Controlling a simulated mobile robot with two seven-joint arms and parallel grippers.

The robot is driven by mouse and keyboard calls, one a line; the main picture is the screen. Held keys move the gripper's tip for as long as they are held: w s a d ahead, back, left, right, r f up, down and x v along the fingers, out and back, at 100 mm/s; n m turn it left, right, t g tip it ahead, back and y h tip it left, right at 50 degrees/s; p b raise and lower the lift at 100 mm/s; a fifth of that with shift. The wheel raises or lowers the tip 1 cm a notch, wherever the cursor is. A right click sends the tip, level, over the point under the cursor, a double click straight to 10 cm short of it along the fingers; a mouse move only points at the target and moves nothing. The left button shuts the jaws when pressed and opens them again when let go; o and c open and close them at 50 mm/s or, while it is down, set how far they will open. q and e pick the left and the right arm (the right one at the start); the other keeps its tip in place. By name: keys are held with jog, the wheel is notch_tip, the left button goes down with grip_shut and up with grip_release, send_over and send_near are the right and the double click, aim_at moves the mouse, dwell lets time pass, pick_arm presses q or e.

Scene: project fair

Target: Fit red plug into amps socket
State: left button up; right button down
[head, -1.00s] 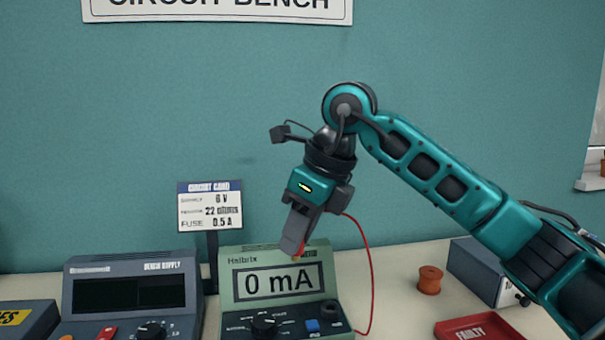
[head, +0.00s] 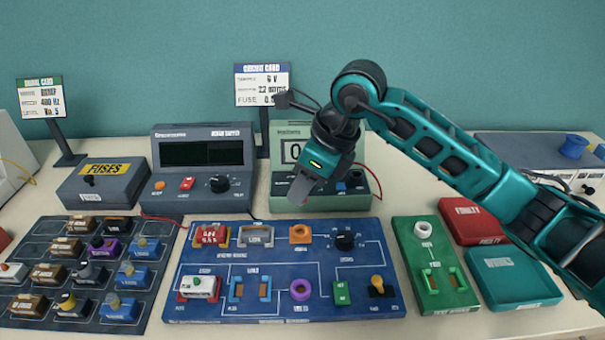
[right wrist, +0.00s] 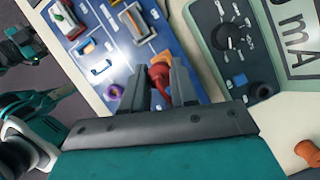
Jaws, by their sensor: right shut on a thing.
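My right gripper (head: 297,200) is shut on the red plug (right wrist: 161,88), seen between the fingers in the right wrist view. In the head view the fingers point down and left in front of the green meter (head: 278,183), hiding part of its front and display. In the right wrist view the meter (right wrist: 212,50) is to the right of the fingers, with a dark round socket (right wrist: 263,91) beside a blue button (right wrist: 238,80). The plug is apart from that socket. I cannot read a label that marks the amps socket. A red lead shows beside the gripper in the head view.
A blue circuit board (head: 270,312) with raised parts lies in front of the meter. The bench supply (head: 203,160) stands left of the meter. A green board (head: 433,290), a red tray (head: 470,212) and a teal tray (head: 510,275) lie to the right.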

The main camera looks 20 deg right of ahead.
jog(key=shift+f, duration=0.75)
notch_tip(320, 180, down, 4)
jog(key=b, duration=0.3)
jog(key=shift+r, duration=0.2)
jog(key=shift+f+b, duration=0.5)
jog(key=shift+f, duration=0.1)
jog(key=shift+b, duration=0.3)
jog(key=shift+f+b, duration=0.15)
jog(key=shift+b, duration=0.15)
dwell(1.0)
jog(key=shift+f+b, duration=0.6)
jog(key=shift+f, duration=0.1)
dwell(0.5)
